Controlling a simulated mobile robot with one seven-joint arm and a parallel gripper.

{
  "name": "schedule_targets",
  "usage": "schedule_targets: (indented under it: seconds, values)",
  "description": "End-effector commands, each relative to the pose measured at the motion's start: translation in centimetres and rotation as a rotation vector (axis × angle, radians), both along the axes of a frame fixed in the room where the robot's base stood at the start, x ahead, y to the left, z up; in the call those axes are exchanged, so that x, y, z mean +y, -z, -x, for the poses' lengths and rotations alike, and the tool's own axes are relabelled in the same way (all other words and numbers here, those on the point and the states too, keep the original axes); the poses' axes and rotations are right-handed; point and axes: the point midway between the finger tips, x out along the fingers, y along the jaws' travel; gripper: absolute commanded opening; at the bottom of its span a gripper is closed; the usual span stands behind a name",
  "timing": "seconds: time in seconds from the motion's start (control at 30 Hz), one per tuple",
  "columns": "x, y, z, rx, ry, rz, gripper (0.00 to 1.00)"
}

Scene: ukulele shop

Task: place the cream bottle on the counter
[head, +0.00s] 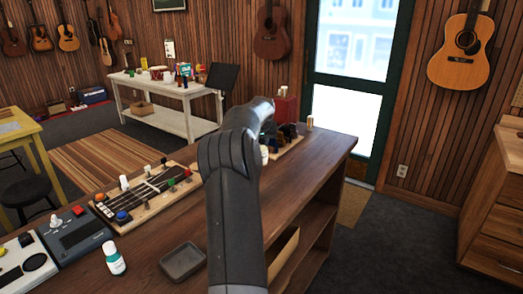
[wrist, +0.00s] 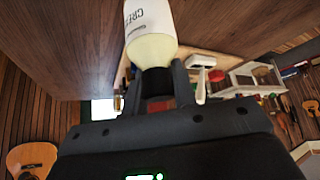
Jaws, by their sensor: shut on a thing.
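The cream bottle (wrist: 150,28) is white with a pale yellow shoulder and part of a label reading "CRE". My gripper (wrist: 156,78) is shut on its neck end in the wrist view. In the head view my arm hides most of the gripper, and a small white piece that looks like the bottle (head: 264,153) shows beside the arm's end. The brown wooden counter (head: 312,170) runs beneath it and also fills the upper part of the wrist view (wrist: 62,40). I cannot tell whether the bottle touches the counter.
Dark items on a wooden board (head: 290,140) and a red box (head: 286,105) stand behind.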

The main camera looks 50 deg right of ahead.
Motion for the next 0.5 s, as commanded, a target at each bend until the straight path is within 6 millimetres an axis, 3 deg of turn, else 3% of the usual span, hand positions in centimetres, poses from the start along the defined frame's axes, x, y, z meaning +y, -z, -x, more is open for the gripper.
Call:
schedule_targets:
  seconds: [0.2,0.5]
  values:
    - [0.1,3.2,0.0,0.001,0.0,-0.004,0.0]
    - [0.0,3.6,0.0,0.0,-0.001,-0.001,0.0]
